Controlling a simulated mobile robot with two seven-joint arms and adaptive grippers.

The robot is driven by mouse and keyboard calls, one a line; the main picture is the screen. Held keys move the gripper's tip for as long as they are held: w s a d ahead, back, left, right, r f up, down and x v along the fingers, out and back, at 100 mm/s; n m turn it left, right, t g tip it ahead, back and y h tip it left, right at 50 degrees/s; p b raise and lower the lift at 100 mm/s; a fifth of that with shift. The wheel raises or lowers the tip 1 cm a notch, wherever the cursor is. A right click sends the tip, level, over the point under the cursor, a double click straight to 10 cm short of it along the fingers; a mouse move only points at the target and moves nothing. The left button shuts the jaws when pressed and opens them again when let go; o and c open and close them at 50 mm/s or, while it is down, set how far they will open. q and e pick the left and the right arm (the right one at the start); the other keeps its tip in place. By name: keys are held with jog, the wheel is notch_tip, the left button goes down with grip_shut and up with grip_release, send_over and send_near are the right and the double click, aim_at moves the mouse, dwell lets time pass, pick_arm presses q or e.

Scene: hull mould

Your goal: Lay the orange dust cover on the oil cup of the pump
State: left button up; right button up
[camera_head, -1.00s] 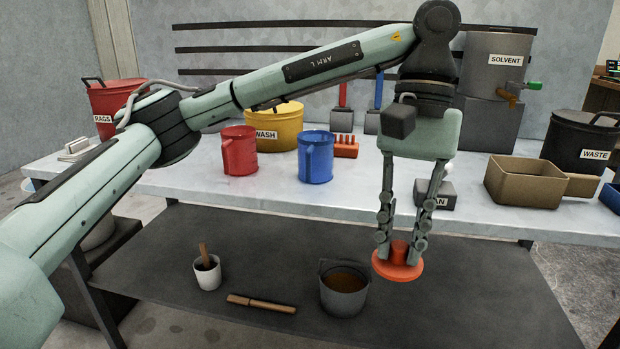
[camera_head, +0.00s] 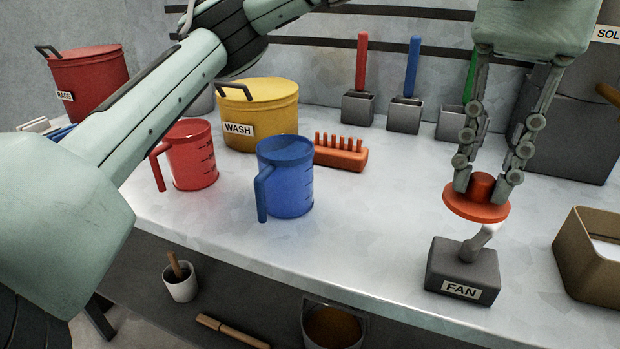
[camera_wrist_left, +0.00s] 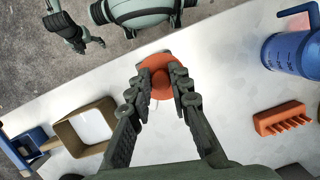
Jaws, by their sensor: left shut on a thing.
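The orange dust cover (camera_head: 470,207) is a round disc with a raised knob. My left gripper (camera_head: 482,187) is shut on its knob and holds it level above the bench, over the grey FAN switch box. The wrist view also shows the cover (camera_wrist_left: 157,61) between the fingertips (camera_wrist_left: 164,78). Part of the cover hides behind the fingers. I cannot make out the pump or its oil cup in either view. My right gripper (camera_wrist_left: 90,45) appears small at the upper left of the wrist view, too small to read.
The FAN box (camera_head: 462,272) has a raised lever just below the cover. A tan bin (camera_head: 590,250) stands to its right. A blue jug (camera_head: 285,180), a red jug (camera_head: 192,155) and an orange rack (camera_head: 340,158) stand left. The bench (camera_head: 370,230) between is clear.

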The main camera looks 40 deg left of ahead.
pick_arm(q)
jog(key=a+f, duration=0.2)
jog(key=a, duration=0.1)
jog(key=w+a+f, duration=0.1)
jog(key=a+f, duration=0.1)
jog(key=a, duration=0.2)
jog(key=a+f, duration=0.2)
jog(key=a, duration=0.2)
jog(key=shift+w+a+f+b, duration=0.1)
jog(key=shift+w+f+b, duration=0.2)
jog(key=shift+w+f, duration=0.1)
jog(key=shift+a+f, duration=0.15)
jog(key=shift+f, duration=0.05)
notch_tip(320, 180, down, 4)
jog(key=shift+w+r+b, duration=0.1)
jog(key=shift+r+b, duration=0.05)
jog(key=shift+b, duration=0.4)
pick_arm(e)
jog(key=v, duration=0.4)
jog(key=shift+s+d, duration=0.25)
jog(key=shift+d, duration=0.1)
jog(key=shift+w, duration=0.15)
pick_arm(q)
jog(key=o, duration=0.8)
pick_arm(e)
jog(key=shift+w+a+t, duration=0.3)
jog(key=shift+w+a, duration=0.1)
jog(key=shift+r, duration=0.1)
